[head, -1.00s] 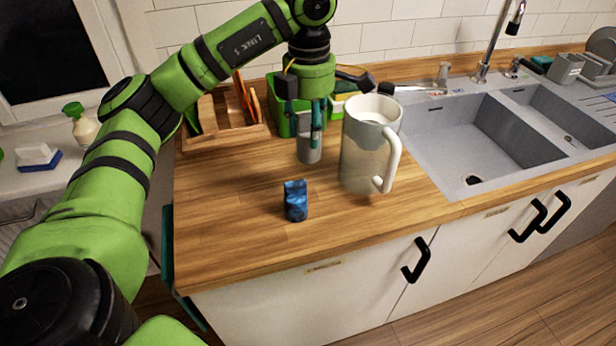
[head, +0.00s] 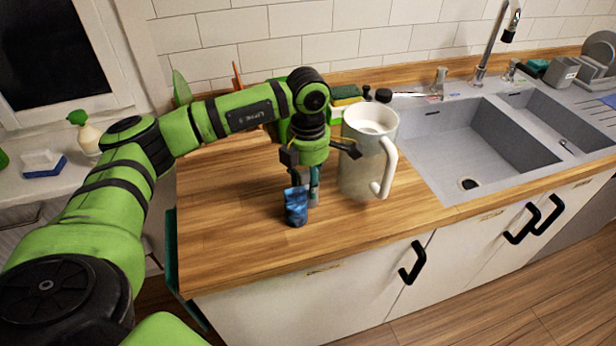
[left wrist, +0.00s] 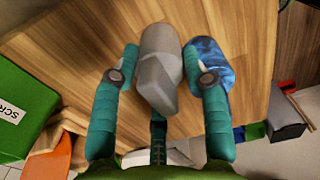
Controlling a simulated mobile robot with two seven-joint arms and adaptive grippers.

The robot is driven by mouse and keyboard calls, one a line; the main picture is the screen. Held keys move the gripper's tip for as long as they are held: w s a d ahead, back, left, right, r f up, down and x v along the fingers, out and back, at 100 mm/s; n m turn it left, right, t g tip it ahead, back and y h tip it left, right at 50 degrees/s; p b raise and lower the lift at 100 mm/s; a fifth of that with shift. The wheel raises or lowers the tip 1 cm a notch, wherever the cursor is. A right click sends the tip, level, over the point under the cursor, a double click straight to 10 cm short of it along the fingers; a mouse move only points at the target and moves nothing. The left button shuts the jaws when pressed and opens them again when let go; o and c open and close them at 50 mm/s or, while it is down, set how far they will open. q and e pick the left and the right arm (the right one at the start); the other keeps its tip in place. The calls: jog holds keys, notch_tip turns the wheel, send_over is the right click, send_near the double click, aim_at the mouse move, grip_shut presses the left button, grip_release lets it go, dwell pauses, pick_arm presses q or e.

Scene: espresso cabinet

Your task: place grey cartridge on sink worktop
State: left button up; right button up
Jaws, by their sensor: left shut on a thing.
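My left gripper (head: 306,183) is shut on the grey cartridge (left wrist: 160,72), which sits between the two teal fingers in the left wrist view. In the head view the grey cartridge is mostly hidden by the gripper and the blue cartridge. It is low over the wooden sink worktop (head: 235,240); I cannot tell whether it touches the wood. The blue patterned cartridge (head: 296,208) stands upright on the worktop, just in front of the gripper. It also shows close beside one finger in the left wrist view (left wrist: 212,62). My right gripper is not in view.
A large white-and-glass jug (head: 362,165) stands just right of the gripper. The sink (head: 470,140) lies further right. A green box (left wrist: 22,105) shows in the left wrist view. The worktop's left and front left are clear.

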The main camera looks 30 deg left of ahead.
pick_arm(q)
jog(key=shift+f, duration=0.15)
jog(key=o, duration=1.2)
jog(key=shift+r, duration=0.35)
notch_tip(320, 180, up, 11)
jog(key=b, duration=0.3)
jog(key=shift+f, duration=0.15)
jog(key=shift+r, duration=0.5)
